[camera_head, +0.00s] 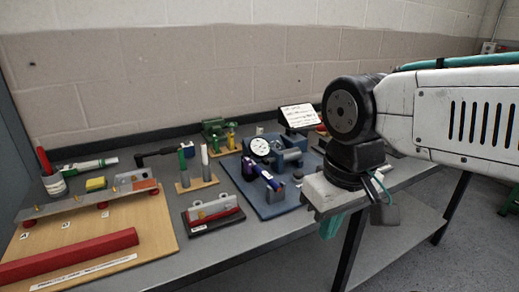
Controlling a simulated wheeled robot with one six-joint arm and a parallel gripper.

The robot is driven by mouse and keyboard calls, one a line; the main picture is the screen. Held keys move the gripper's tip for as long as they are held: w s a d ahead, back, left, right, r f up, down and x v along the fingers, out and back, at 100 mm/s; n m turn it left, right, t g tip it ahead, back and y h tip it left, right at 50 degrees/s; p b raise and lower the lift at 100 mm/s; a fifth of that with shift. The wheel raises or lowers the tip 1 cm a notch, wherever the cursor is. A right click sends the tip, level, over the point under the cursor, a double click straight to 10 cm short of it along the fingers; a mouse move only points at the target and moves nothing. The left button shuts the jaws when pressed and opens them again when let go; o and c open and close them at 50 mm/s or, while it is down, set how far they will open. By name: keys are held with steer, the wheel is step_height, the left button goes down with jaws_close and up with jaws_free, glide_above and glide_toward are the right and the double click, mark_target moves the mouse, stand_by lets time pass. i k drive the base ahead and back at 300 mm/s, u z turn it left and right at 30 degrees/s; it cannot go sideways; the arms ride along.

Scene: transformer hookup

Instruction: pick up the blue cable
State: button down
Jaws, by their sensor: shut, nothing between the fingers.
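A short dark blue piece (263,174) slants across the blue fixture plate (272,209) in the middle of the bench. It is the most cable-like blue thing in view, but it is too small to tell for sure that it is the blue cable. My gripper (352,200) hangs at the end of my white arm on the right, over the bench's right end. It is shut and empty, well to the right of the dark blue piece and apart from it. Its fingertips are hard to make out.
A round dial gauge (260,149) and a grey block stand on the blue plate. A wooden board (150,230) with a red bar (70,257) lies at the left. A wooden stand (197,184) holds upright tubes. The front strip of the bench (240,240) is clear.

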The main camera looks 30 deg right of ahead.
mark_target(267, 177)
steer(key=z, duration=1.45)
steer(key=i, duration=0.55)
steer(key=u, duration=0.15)
